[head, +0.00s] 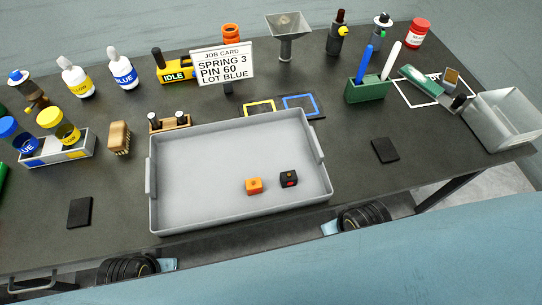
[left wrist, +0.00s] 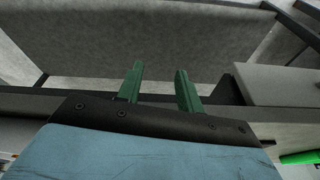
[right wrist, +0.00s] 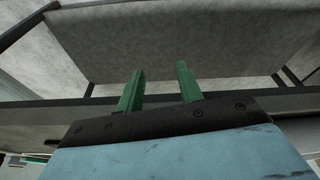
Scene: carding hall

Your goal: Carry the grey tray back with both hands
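The grey tray (head: 215,203) lies on the dark table, slightly turned, its front edge near the table's front edge. It has a handle on its left side (head: 150,176) and one on its right side (head: 316,145). An orange cube (head: 254,186) and a black cube with a red dot (head: 289,179) lie inside it. My left gripper's green fingers (left wrist: 160,88) are apart with nothing between them in the left wrist view. My right gripper's green fingers (right wrist: 159,88) are also apart and empty. In the head view both arms show only in part below the table's front edge, their fingers hidden.
Dark pads lie left (head: 79,213) and right (head: 385,150) of the tray. A brush (head: 119,138) and a bin of jars (head: 58,150) stand to the left. Behind are a wooden holder (head: 169,123), a job card (head: 223,65) and a green pen box (head: 367,90). A clear bin (head: 504,120) stands right.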

